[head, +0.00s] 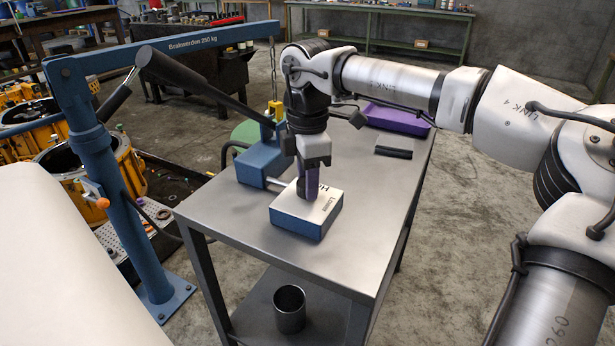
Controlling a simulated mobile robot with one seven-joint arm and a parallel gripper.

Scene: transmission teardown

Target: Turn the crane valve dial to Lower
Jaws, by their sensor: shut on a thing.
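The crane valve (306,222) is a blue box with a pale top plate on the steel table.
A blue pump block (262,164) with a long black lever is joined by a rod behind the valve. A purple tray (398,118) and a grey block with a black bar (393,151) lie farther back. The blue crane (105,170) stands left; a dark cup (289,308) is on the lower shelf.

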